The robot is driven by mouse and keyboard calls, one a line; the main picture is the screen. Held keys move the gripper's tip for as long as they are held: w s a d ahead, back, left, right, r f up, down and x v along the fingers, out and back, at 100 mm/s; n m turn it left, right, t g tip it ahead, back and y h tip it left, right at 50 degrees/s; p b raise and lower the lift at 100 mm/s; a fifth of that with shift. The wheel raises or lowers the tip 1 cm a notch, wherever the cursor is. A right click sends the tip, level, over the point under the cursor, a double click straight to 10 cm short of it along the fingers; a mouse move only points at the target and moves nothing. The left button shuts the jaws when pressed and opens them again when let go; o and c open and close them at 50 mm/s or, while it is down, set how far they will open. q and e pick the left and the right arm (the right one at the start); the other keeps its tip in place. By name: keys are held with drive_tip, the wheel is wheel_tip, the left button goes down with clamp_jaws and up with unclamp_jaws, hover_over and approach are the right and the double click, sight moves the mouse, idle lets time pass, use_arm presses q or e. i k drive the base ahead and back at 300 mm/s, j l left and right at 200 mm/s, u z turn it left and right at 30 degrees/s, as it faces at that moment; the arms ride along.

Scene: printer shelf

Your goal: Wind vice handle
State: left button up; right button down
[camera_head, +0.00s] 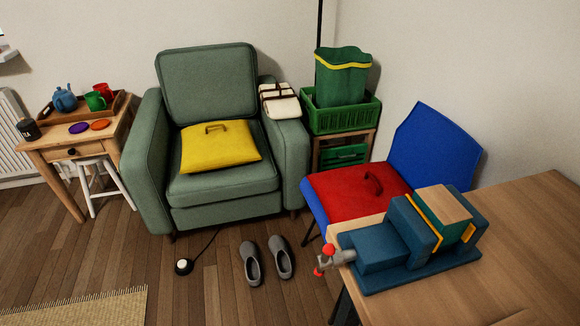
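A blue vice (390,245) sits at the left corner of the wooden table on the right. Between its yellow-edged jaws is a block (443,207) with a wooden top. The vice handle (328,261), with a grey screw end and red knobs, sticks out from the vice's left end past the table edge. Neither of my grippers shows in the head view, so I see nothing touching the handle.
The wooden table (530,240) is bare right of the vice. A blue chair (432,150) with a red cushion (355,190) stands close behind the vice. A green armchair (220,190) and grey slippers (266,260) are to the left. Open floor lies at front left.

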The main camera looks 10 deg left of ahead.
sight(332, 257)
drive_tip(key=i+j+z, duration=0.2)
drive_tip(key=j+z, duration=0.25)
drive_tip(key=j, duration=0.35)
drive_tip(key=i+j+z, duration=0.1)
drive_tip(key=j+z, duration=0.35)
drive_tip(key=j, duration=0.4)
drive_tip(key=j+z, duration=0.45)
drive_tip(key=j, duration=0.4)
drive_tip(key=k+j+z, duration=0.25)
drive_tip(key=j+z, duration=0.2)
drive_tip(key=j, duration=0.35)
